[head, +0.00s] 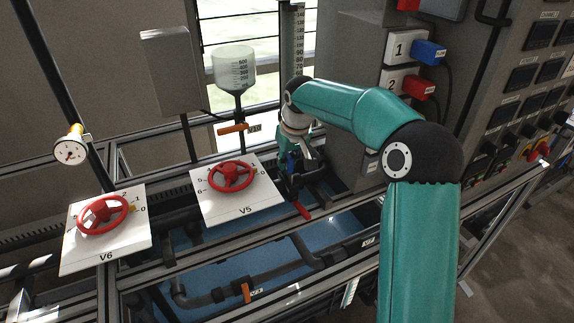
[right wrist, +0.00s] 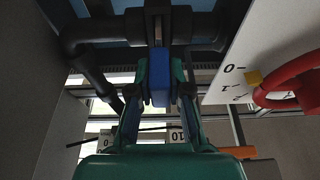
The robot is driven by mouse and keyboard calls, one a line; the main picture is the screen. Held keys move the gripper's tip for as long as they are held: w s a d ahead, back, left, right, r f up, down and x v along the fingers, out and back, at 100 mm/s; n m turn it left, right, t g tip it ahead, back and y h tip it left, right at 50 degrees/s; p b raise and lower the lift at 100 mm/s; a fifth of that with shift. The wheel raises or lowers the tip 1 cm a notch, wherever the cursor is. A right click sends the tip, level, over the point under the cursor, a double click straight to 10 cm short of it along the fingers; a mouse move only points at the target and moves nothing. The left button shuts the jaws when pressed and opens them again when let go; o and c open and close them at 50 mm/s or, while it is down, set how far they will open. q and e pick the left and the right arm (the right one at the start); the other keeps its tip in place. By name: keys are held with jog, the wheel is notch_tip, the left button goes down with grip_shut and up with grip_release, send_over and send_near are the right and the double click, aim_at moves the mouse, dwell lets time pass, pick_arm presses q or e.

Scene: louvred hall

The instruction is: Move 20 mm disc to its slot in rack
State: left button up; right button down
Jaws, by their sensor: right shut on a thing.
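My right gripper (head: 292,160) reaches down beside the dark pipework, right of the V5 panel, and my arm partly hides it. In the right wrist view the two teal fingers (right wrist: 160,78) are shut on a blue block-like grip (right wrist: 158,52). A narrow grey-brown piece runs up from the grip between dark pipes. I cannot tell whether this is the 20 mm disc; no disc face or size mark shows on it. A white plate marked 10 (right wrist: 178,135) shows beyond the fingers. I cannot make out the rack or its slot. My left gripper is not in view.
The V5 handwheel (head: 231,176) stands close left of my gripper, with the V6 handwheel (head: 103,215) farther left. Dark pipes (right wrist: 98,32) surround the grip. A grey cabinet with a blue plug (head: 428,52) and a red plug (head: 419,87) stands behind my arm.

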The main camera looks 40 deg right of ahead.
notch_tip(320, 180, up, 8)
jog(key=p, duration=0.6)
jog(key=shift+r, duration=0.1)
